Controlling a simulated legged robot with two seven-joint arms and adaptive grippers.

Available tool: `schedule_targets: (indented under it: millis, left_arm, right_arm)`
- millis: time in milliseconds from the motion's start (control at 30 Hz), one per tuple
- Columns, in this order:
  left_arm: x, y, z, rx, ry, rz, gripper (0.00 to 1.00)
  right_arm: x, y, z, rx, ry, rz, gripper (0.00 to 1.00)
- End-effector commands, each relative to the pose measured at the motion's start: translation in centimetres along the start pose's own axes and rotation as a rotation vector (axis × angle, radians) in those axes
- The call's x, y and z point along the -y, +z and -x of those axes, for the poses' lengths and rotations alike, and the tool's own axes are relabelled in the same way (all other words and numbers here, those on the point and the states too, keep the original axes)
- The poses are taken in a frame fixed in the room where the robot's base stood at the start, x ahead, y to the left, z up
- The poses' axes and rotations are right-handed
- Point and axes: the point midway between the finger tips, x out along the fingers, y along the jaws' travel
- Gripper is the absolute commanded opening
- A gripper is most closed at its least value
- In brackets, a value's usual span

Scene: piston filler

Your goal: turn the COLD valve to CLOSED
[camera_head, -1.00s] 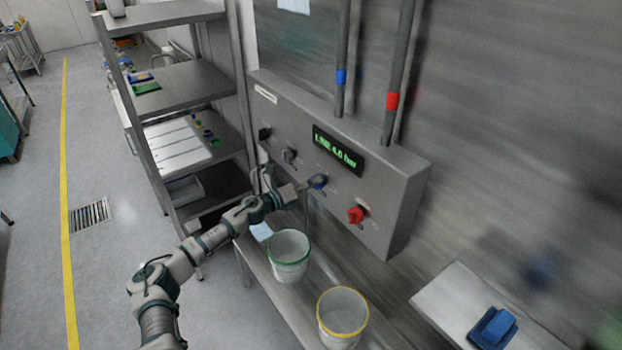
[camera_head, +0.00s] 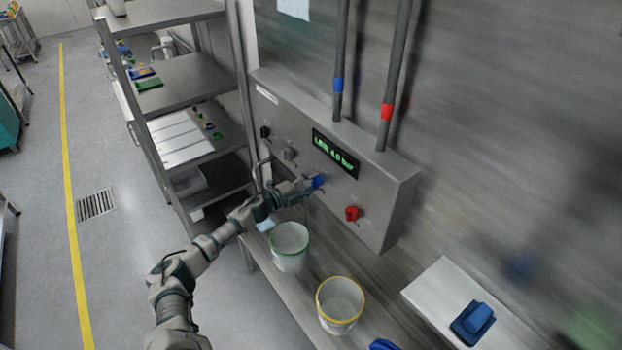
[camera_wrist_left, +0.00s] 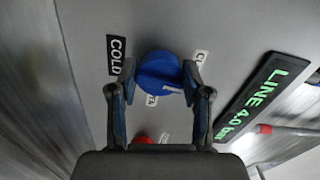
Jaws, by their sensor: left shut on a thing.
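The COLD valve is a blue knob (camera_head: 319,182) on the front of the grey panel box. In the left wrist view the blue knob (camera_wrist_left: 162,74) sits beside a black COLD label (camera_wrist_left: 116,54), with small white labels around it that are partly hidden. My left gripper (camera_head: 312,186) reaches the knob from the left. In the wrist view the fingers of my left gripper (camera_wrist_left: 160,80) are on both sides of the knob and shut on it. The way the knob points cannot be made out. My right gripper is not in view.
A red knob (camera_head: 352,213) is to the right of the blue one. A display (camera_head: 335,153) reads LINE 4.0 bar. A green-rimmed bucket (camera_head: 289,248) and a yellow-rimmed bucket (camera_head: 340,305) stand below the panel. Steel shelving (camera_head: 178,82) stands at the left.

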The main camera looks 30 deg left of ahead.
Motion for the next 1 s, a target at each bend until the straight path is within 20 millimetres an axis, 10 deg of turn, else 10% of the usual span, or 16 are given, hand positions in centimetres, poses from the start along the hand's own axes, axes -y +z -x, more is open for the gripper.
schedule_targets:
  millis: [800,833,1000]
  left_arm:
    - [0.01,0.29,0.05,0.007,-0.001,0.125,0.13]
    - [0.01,0.28,0.05,0.007,-0.001,0.125,0.51]
    - [-0.03,0.18,0.03,0.005,-0.001,0.124,0.73]
  right_arm:
    - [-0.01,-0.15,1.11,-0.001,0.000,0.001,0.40]
    - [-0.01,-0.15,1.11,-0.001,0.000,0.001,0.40]
    - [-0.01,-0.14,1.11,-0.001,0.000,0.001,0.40]
